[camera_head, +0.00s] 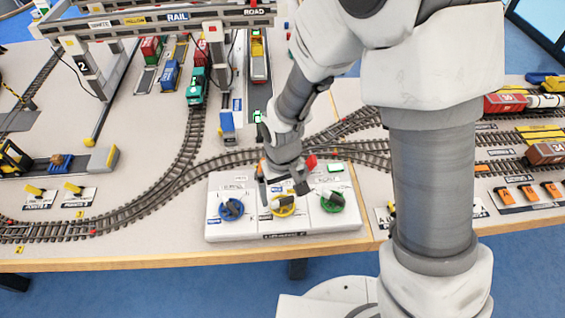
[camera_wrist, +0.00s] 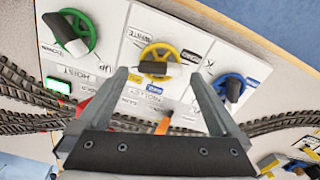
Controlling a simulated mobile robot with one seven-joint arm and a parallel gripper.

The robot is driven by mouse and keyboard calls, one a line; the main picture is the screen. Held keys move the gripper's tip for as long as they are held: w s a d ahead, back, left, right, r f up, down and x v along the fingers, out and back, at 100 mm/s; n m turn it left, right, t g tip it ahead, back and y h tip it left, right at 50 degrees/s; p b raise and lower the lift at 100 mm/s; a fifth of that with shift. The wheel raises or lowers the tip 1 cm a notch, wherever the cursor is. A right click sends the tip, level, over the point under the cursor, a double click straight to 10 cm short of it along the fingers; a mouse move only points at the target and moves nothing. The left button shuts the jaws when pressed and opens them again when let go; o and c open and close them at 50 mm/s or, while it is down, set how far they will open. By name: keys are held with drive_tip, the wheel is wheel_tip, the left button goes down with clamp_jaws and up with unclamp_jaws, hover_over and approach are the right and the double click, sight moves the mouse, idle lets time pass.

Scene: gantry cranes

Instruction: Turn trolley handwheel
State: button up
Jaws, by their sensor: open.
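A white control panel (camera_head: 222,185) at the table's front edge carries three handwheels with dark grips. The yellow handwheel (camera_head: 283,211) is the middle one; it also shows in the wrist view (camera_wrist: 161,47), its label too blurred to read surely. The blue handwheel (camera_head: 231,209) is left of it in the head view and the green handwheel (camera_head: 331,203) right; the order is reversed in the wrist view. My gripper (camera_head: 284,186) is open and empty over the panel's middle. In the wrist view my fingertips (camera_wrist: 158,75) lie on either side of the yellow wheel's lower edge; I cannot tell whether they touch.
Curved model railway track (camera_head: 160,190) runs behind the panel. A gantry crane (camera_head: 178,17) stands at the back left over wagons and a truck. Orange switches (camera_head: 528,192) and more wagons (camera_head: 545,152) are at the right.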

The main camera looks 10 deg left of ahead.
sight(283, 200)
wheel_tip(283, 200, up, 15)
drive_tip(key=p, duration=0.1)
drive_tip(key=shift+p, duration=0.4)
drive_tip(key=shift+c, duration=0.2)
idle(1.7)
